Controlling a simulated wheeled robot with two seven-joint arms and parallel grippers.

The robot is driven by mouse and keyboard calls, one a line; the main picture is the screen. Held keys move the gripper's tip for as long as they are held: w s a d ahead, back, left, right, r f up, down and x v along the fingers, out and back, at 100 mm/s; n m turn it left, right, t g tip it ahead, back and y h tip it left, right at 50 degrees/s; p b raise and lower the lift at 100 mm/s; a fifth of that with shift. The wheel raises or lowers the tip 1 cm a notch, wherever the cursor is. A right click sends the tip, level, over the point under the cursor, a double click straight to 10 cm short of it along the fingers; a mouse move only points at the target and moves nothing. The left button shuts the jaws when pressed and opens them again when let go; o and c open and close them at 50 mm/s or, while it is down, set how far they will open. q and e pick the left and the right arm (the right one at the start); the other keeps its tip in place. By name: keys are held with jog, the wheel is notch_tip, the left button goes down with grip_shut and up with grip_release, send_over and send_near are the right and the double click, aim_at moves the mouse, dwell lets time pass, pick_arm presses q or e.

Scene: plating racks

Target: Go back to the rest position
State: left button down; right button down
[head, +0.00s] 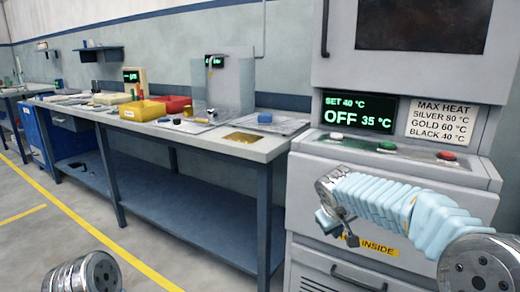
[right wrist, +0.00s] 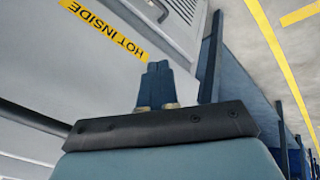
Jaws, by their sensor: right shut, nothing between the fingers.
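My right gripper (head: 338,228) hangs in front of the grey oven-like machine (head: 400,160), below its button panel and near the yellow "HOT INSIDE" label (head: 378,247). In the right wrist view its two dark fingers (right wrist: 157,82) are together with nothing between them. My right arm has a pale blue sleeve and comes in from the right. Part of my left arm shows at the bottom left of the head view; its gripper is outside the picture.
The machine's display (head: 358,110) reads SET 40 °C, OFF 35 °C. White, green and red buttons (head: 447,156) sit below it. A workbench (head: 190,143) to the left bears a yellow bin (head: 142,111), a red bin (head: 178,103) and small parts. Open floor lies at the left.

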jog(key=s+a+f+g+y, duration=0.1)
jog(key=s+a+f+y, duration=0.2)
jog(key=f, duration=0.6)
jog(key=s+a+f+g, duration=0.15)
jog(key=s+f, duration=0.25)
jog(key=f, duration=0.6)
jog(key=s+a+f+g+y, duration=0.1)
jog(key=s+a+f+y, duration=0.2)
jog(key=f, duration=0.6)
jog(key=s+f+m, duration=0.2)
jog(key=s+f, duration=0.2)
jog(key=s, duration=0.3)
jog(key=s+a+f+m, duration=0.1)
jog(key=s+f, duration=0.3)
jog(key=s, duration=0.3)
jog(key=s+a+f+m+y, duration=0.1)
jog(key=s+f+m, duration=0.1)
jog(key=s+f, duration=0.2)
jog(key=s+g, duration=0.1)
jog(key=s, duration=0.2)
jog(key=shift+a+m, duration=0.2)
jog(key=shift+m, duration=0.1)
